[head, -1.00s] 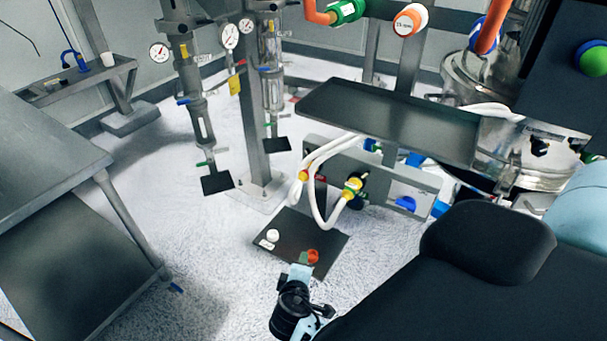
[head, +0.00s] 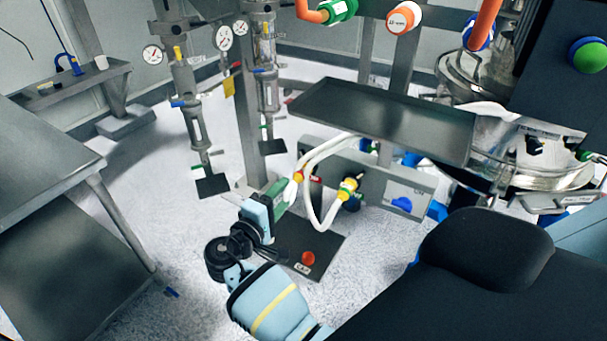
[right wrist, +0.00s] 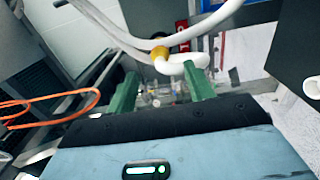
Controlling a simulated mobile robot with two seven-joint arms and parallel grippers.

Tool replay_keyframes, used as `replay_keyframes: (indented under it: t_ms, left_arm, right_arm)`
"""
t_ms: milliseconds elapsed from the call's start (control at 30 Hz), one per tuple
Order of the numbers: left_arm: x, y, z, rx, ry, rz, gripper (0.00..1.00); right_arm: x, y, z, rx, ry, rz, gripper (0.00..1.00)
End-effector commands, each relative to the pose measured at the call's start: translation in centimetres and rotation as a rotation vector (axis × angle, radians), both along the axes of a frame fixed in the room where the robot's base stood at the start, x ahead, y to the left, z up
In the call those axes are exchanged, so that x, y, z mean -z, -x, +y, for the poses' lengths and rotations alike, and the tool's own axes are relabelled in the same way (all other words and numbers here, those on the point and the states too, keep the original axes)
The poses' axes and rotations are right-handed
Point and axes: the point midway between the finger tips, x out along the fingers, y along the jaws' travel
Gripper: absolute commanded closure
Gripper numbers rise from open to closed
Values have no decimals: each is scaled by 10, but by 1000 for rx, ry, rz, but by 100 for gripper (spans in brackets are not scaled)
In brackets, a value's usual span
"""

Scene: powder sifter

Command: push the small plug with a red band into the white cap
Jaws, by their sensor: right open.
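My right gripper (head: 277,190) is open, its green fingers beside the left bend of a white hose (head: 313,209). In the right wrist view the hose (right wrist: 187,64) crosses just beyond the open fingertips (right wrist: 161,80), with a yellow band (right wrist: 159,53) on it. I cannot tell whether the fingers touch it. A small red and yellow banded piece (head: 298,176) sits on this hose; I cannot tell whether it is the plug. The white cap is not visible in the head view, where my right gripper and arm cover part of the dark plate (head: 325,243). My left gripper is not in view.
An orange-red cap (head: 308,258) stands on the dark plate. A grey panel box (head: 412,187) stands behind the hoses, under a flat metal tray (head: 385,115). A steel table (head: 45,150) is at left.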

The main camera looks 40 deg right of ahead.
Motion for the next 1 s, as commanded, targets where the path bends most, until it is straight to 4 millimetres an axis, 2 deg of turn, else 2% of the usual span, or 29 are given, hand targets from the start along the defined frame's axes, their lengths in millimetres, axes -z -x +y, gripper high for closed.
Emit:
replay_keyframes:
  t_ms: [267, 800, 1000]
  left_arm:
    - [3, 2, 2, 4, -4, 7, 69]
    - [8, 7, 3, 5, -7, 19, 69]
    - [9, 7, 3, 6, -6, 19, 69]
  right_arm:
    - [0, -3, -6, -2, 0, 0, 47]
    - [1, -27, -65, -1, 0, 1, 47]
    - [1, -33, -79, -1, -1, 0, 47]
